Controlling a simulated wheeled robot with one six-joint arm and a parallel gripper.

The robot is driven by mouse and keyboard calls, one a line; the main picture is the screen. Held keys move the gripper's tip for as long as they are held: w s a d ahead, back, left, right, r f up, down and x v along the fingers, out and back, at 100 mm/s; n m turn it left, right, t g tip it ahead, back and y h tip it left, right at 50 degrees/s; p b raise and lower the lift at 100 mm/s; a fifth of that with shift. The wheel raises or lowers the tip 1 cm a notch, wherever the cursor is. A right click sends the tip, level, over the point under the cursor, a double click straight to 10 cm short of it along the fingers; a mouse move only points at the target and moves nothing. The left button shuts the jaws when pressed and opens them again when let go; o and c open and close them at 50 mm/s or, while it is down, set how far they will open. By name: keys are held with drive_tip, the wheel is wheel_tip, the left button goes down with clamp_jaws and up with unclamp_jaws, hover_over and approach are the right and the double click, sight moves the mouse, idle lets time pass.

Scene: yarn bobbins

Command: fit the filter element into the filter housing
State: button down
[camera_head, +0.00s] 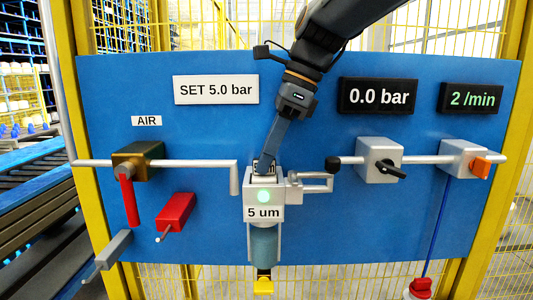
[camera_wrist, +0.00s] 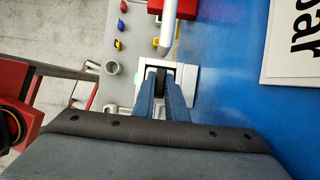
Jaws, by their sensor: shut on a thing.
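The filter housing (camera_head: 264,200) is a silver block with a lit green lamp, a "5 um" label and a blue-grey bowl (camera_head: 264,245) below. My gripper (camera_head: 264,166) points down at the housing's top, its fingers close together. In the wrist view, my fingertips (camera_wrist: 163,76) are shut on a small dark piece (camera_wrist: 161,72) within the housing's pale square top (camera_wrist: 189,85). I take this piece to be the top of the filter element; the rest of it is hidden, and I cannot tell how deep it sits.
Pipes and a latch-like bracket (camera_head: 318,182) flank the housing on the blue panel (camera_head: 330,230). A brass valve (camera_head: 138,160) with a red handle is at left. A grey valve (camera_head: 380,160) with a black knob is at right, below the "0.0 bar" display (camera_head: 378,96).

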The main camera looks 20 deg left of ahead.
drive_tip(key=shift+f, duration=0.1)
drive_tip(key=c, duration=1.8)
unclamp_jaws()
drive_tip(key=shift+o, duration=0.2)
drive_tip(key=b+v, duration=0.2)
drive_tip(key=v, duration=1)
drive_tip(key=shift+b, duration=0.3)
